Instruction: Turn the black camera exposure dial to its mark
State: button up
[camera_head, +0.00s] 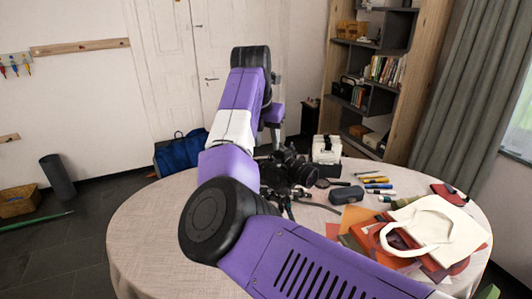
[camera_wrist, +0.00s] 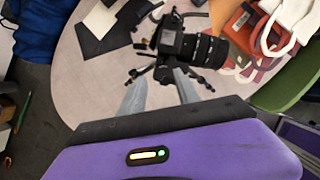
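The black camera (camera_head: 290,168) stands on a small tripod (camera_head: 284,196) on the round table, partly behind my arm in the head view. In the wrist view the camera (camera_wrist: 170,38) is at the top middle, with its lens (camera_wrist: 212,49) pointing right. I cannot clearly make out the exposure dial or its mark. My gripper (camera_wrist: 158,78) has two grey fingers apart with nothing between them. The fingertips point towards the camera and tripod and appear apart from the camera body. In the head view the fingers are hidden behind my arm.
The cloth-covered table (camera_head: 140,235) is bare on its left side. To the camera's right lie a grey case (camera_head: 346,195), several pens and markers, coloured folders and a white tote bag (camera_head: 432,228). A white box (camera_head: 326,150) stands behind the camera.

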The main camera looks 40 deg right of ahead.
aim_at(271, 157)
jog(key=shift+p+x, duration=0.6)
jog(key=shift+x, duration=2.4)
jog(key=shift+d, duration=0.2)
grip_shut()
